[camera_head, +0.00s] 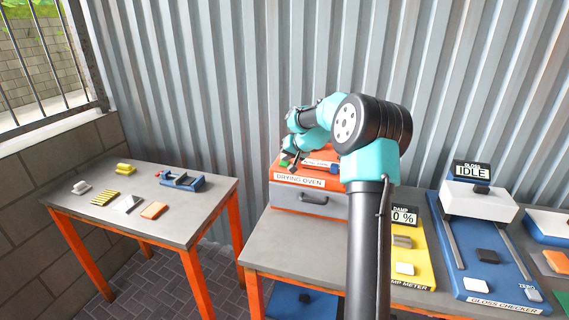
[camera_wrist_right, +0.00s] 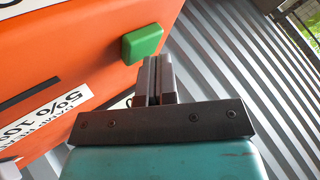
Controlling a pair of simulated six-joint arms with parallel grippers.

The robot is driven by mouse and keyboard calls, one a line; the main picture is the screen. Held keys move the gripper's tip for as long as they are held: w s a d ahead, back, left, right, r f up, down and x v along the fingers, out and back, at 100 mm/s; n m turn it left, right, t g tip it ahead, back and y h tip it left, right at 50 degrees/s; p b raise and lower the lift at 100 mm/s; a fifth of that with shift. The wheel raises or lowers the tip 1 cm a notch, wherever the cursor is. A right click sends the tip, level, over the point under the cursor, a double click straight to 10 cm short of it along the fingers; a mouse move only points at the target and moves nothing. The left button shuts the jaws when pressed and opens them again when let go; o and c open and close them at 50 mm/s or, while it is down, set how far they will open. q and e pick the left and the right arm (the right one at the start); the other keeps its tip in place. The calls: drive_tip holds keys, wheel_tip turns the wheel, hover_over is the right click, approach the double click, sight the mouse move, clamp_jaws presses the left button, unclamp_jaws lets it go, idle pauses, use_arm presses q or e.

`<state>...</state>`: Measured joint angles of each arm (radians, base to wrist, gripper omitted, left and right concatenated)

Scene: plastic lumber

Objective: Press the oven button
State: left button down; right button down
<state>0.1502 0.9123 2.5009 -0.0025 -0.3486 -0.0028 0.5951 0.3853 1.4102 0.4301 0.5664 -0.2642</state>
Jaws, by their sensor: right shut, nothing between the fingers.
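The orange drying oven (camera_head: 273,170) stands on the right workbench, with a "DRYING OVEN" label and a drawer handle on its front. A green button (camera_head: 284,163) is on top of it, and it also shows large in the right wrist view (camera_wrist_right: 143,42). My right gripper (camera_head: 290,160) is shut and empty above the oven top, close beside the button. In the right wrist view its fingertips (camera_wrist_right: 158,62) are just right of and below the button; I cannot tell whether they touch it. My left gripper is not in view.
A yellow damp meter (camera_head: 413,262) reading "0 %" and a blue gloss checker (camera_head: 480,275) reading "IDLE" stand right of the oven. The left table (camera_head: 125,222) holds several small blocks and a blue vise (camera_head: 184,181). A corrugated wall is close behind the oven.

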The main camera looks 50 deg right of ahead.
drive_tip(key=shift+r, duration=0.65)
drive_tip(key=shift+r, duration=2.55)
